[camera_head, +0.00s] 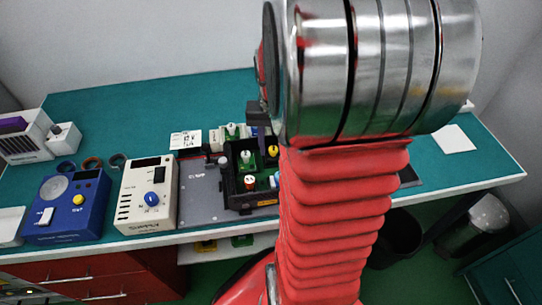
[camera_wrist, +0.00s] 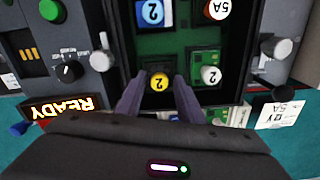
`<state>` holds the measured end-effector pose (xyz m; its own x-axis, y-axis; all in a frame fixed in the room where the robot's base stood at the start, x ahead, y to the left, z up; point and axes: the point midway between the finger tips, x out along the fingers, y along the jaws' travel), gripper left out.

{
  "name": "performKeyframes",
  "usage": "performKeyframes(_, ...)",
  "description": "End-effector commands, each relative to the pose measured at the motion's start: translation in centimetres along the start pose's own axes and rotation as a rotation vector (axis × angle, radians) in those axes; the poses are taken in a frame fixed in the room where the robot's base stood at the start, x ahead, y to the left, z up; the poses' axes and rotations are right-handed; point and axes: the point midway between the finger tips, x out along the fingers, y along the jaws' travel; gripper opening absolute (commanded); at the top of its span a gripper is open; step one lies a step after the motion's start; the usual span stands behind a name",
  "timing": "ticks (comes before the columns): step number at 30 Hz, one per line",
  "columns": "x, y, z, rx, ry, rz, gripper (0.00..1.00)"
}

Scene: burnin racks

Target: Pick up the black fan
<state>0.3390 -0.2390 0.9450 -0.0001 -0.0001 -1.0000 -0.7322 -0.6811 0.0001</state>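I cannot pick out a black fan for certain in either view; my arm hides part of the bench. My gripper (camera_wrist: 160,86) is open, with its two dark purple fingers apart and pointing into a black tray (camera_wrist: 232,98). A yellow knob marked 2 (camera_wrist: 158,82) shows between the fingertips, and I cannot tell whether they touch it. In the head view the black tray (camera_head: 230,190) stands on the bench left of my arm, with the yellow knob (camera_head: 272,151) at its right side. The gripper is mostly hidden behind my wrist there.
The teal bench (camera_head: 120,105) holds a grey panel (camera_head: 199,195), a cream box with a blue dial (camera_head: 148,196) and a blue box (camera_head: 68,208). A small module with a white cap (camera_wrist: 210,75) sits right of the fingers.

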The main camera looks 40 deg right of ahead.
Motion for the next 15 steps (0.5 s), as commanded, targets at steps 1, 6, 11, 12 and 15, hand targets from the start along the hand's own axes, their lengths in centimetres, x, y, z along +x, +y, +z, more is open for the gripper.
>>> performKeyframes(1,-0.01,-0.01,-0.01,0.000,0.000,0.000,0.34)
performKeyframes(6,-0.02,-0.01,0.00,0.000,0.000,0.000,0.34)
performKeyframes(11,-0.03,-0.02,0.00,0.000,0.000,0.000,0.25)
performKeyframes(12,-0.03,-0.02,0.00,0.000,0.000,0.000,0.22)
performKeyframes(15,-0.03,-0.02,0.00,0.000,0.000,0.000,0.15)
